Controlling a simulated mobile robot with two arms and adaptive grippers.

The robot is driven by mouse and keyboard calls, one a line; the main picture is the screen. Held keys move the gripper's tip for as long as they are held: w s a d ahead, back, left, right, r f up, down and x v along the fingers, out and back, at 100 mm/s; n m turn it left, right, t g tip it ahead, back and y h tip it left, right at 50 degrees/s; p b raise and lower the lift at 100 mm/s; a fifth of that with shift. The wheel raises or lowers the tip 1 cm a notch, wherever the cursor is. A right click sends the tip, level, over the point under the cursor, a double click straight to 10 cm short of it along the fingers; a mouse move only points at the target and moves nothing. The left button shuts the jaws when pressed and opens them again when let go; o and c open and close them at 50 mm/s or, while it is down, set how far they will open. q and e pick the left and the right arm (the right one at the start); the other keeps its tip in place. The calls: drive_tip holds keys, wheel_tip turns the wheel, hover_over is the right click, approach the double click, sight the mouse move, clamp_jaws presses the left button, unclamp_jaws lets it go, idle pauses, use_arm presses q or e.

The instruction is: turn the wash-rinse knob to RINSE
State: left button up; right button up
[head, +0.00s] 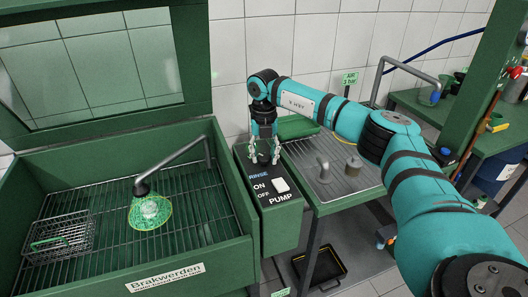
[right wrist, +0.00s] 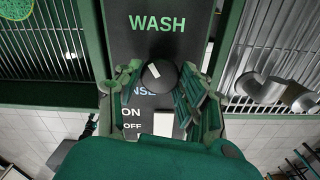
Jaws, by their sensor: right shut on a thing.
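The black wash-rinse knob (right wrist: 158,77) sits on the dark control panel between the WASH label (right wrist: 157,23) and the partly covered RINSE label (right wrist: 140,90) in the right wrist view. Its white mark lies on the WASH side, tilted slightly left. My right gripper (right wrist: 162,88) has its fingers on both sides of the knob and is shut on it. In the head view, my right gripper (head: 264,143) reaches down onto the panel (head: 283,228) from above and partly hides the knob. My left gripper is not in view.
The white pump switch (head: 281,185) is close to the knob. The green wash basin (head: 215,240) at left holds a wire basket (head: 60,238) and a spout with a green glowing spray (head: 150,211). A drain table (head: 335,190) with metal parts stands at right, under my arm.

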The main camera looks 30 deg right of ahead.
sight(264, 156)
drive_tip(key=n, duration=0.3)
drive_tip(key=shift+r+n+p, duration=0.1)
drive_tip(key=shift+n+p, duration=0.2)
drive_tip(key=shift+n, duration=0.1)
drive_tip(key=n, duration=0.4)
drive_tip(key=shift+n, duration=0.3)
drive_tip(key=n, duration=0.3)
drive_tip(key=shift+n, duration=2.2)
drive_tip(key=o, duration=1.2)
wheel_tip(264, 156, up, 12)
